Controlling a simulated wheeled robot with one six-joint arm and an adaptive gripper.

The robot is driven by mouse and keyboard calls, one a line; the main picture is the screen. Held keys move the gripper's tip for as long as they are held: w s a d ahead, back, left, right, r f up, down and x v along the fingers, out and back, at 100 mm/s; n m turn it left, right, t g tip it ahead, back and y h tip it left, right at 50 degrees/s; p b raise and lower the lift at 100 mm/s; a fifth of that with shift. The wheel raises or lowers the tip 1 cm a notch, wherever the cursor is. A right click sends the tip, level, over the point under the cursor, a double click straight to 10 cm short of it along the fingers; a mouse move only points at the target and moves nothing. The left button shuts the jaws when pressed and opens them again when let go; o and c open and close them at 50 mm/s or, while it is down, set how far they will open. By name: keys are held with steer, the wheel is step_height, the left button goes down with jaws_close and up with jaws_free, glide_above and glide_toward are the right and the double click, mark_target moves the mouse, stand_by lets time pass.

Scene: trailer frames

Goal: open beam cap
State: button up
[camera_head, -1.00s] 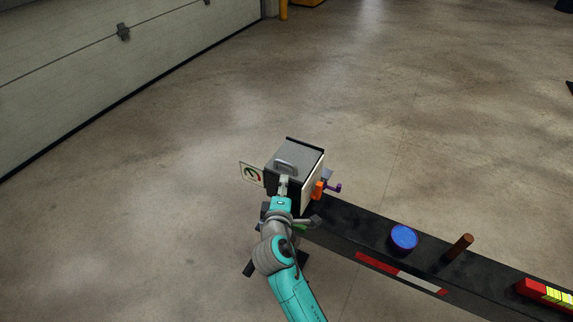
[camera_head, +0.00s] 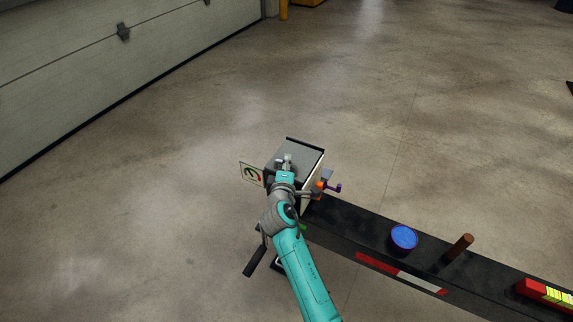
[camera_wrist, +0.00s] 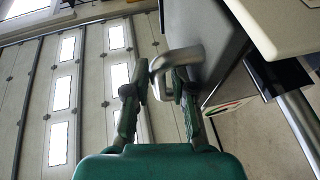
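The grey box-shaped cap (camera_head: 308,155) sits at the left end of the black beam (camera_head: 350,222). In the wrist view the cap's grey face (camera_wrist: 212,25) fills the upper right, and its silver handle (camera_wrist: 175,58) sticks out from it. My gripper (camera_head: 286,165) is over the handle side of the cap and hides most of the handle in the head view. In the wrist view my gripper (camera_wrist: 157,85) is open, with one finger on each side of the handle's bent end. A gap shows beside the left finger; whether the right finger touches is unclear.
An orange part with a purple lever (camera_head: 328,187) is beside the cap. A sign with a gauge (camera_head: 251,173) is at its left. A blue round container (camera_head: 404,237), a brown post (camera_head: 459,247) and a red block (camera_head: 540,291) stand along the beam. Floor behind is clear.

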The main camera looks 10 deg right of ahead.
mark_target(293, 163)
jaws_close()
steer(key=shift+r, duration=0.1)
steer(key=shift+w+d+r+m+g+y, duration=0.15)
steer(key=shift+r+g, duration=0.15)
steer(key=shift+r, duration=0.15)
steer(key=shift+w+d+r+m+g+y, duration=0.15)
steer(key=shift+r+g, duration=0.15)
steer(key=shift+r, duration=0.15)
steer(key=w+d+r+m+g+y, duration=0.2)
steer(key=w+d+r+g+y, duration=0.2)
steer(key=w+d+r+g, duration=0.3)
steer(key=shift+w+d+r+g, duration=0.2)
steer(key=shift+w+r+g, duration=0.3)
steer(key=shift+w+r, duration=0.9)
steer(key=shift+w+f, duration=0.3)
steer(key=shift+f, duration=0.05)
